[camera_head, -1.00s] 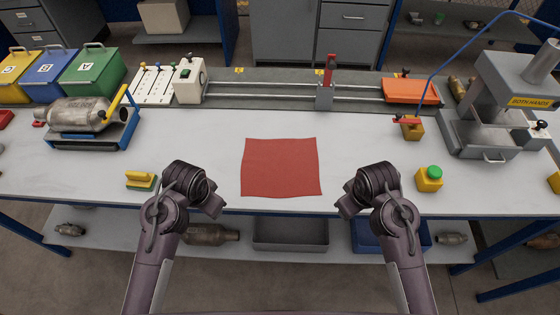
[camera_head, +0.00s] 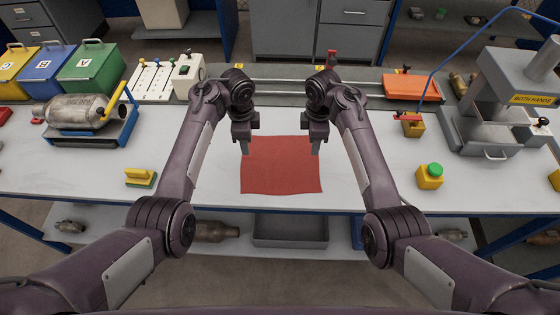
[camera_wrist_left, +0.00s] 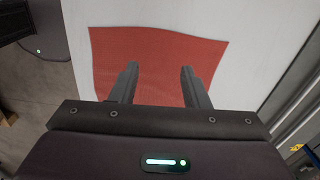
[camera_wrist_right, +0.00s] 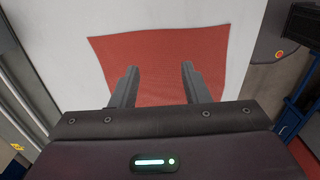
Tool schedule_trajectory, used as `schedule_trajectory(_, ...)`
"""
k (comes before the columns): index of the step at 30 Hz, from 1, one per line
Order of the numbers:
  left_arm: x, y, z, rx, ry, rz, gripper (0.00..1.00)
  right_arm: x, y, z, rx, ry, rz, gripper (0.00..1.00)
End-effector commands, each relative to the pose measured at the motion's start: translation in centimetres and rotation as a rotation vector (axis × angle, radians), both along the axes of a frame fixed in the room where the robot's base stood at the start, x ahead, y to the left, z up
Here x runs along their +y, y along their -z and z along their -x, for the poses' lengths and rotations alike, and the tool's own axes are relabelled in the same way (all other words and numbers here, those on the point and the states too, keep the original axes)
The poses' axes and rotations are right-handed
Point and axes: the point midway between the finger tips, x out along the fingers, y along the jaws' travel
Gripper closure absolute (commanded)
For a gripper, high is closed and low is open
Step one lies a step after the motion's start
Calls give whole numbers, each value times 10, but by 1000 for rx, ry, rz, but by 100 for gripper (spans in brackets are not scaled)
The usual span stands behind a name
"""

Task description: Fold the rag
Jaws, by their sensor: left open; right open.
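The red rag (camera_head: 281,172) lies flat and unfolded on the white workbench, roughly square; it also shows in the left wrist view (camera_wrist_left: 155,55) and the right wrist view (camera_wrist_right: 155,58). My left gripper (camera_head: 245,150) points down above the rag's far left corner. In the left wrist view its two fingers (camera_wrist_left: 158,82) are apart with nothing between them but rag below. My right gripper (camera_head: 316,150) points down above the far right corner. In the right wrist view its fingers (camera_wrist_right: 155,82) are apart and empty. The rag's far edge is partly hidden by the grippers in the head view.
A yellow-green brush (camera_head: 140,177) lies left of the rag. A yellow box with a green button (camera_head: 430,176) stands to the right. A rail fixture (camera_head: 290,92) runs behind, and a grey press (camera_head: 500,110) stands far right. The bench around the rag is clear.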

Motion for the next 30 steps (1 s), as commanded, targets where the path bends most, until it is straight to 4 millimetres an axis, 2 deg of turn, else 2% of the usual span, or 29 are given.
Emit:
schedule_trajectory(4, -1, 11, -1, 6, 17, -2, 58, 1, 12, -1, 6, -17, 2, 58)
schedule_trajectory(15, -1, 65, 0, 6, 13, -2, 58, 1, 66, -1, 5, -14, 1, 58)
schedule_trajectory(21, -1, 78, 0, 3, 13, -1, 58, 1, 77, -1, 3, -13, 1, 58)
schedule_trajectory(30, -1, 79, -1, 3, 11, -1, 58, 1, 79, -1, 2, -12, 1, 58)
